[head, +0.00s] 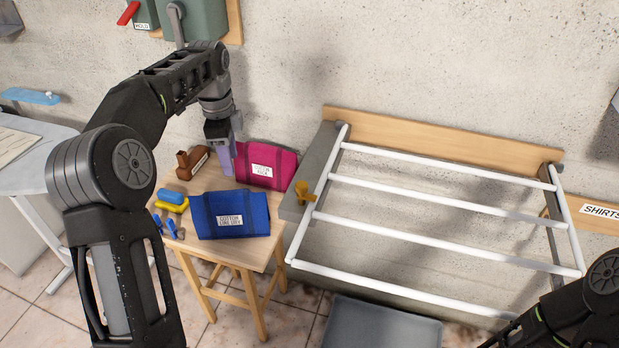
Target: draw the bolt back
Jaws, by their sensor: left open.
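A brass-coloured knob, which looks like the bolt (306,192), sits on the grey side piece (290,209) at the left end of a white-barred rack (440,213) on the wall. I cannot tell how far the bolt is pushed in. My left gripper (226,168) points down over the small wooden table, to the left of the bolt and apart from it. It is open, and its fingers overlap the left edge of the magenta bag in the picture. My right arm shows only at the lower right corner; its gripper is out of view.
The wooden table (258,258) holds a magenta bag (272,166), a blue bag (240,212), a brown block (190,164) and several small items. A grey bin (382,325) stands below the rack. A green box (205,20) hangs on the wall above.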

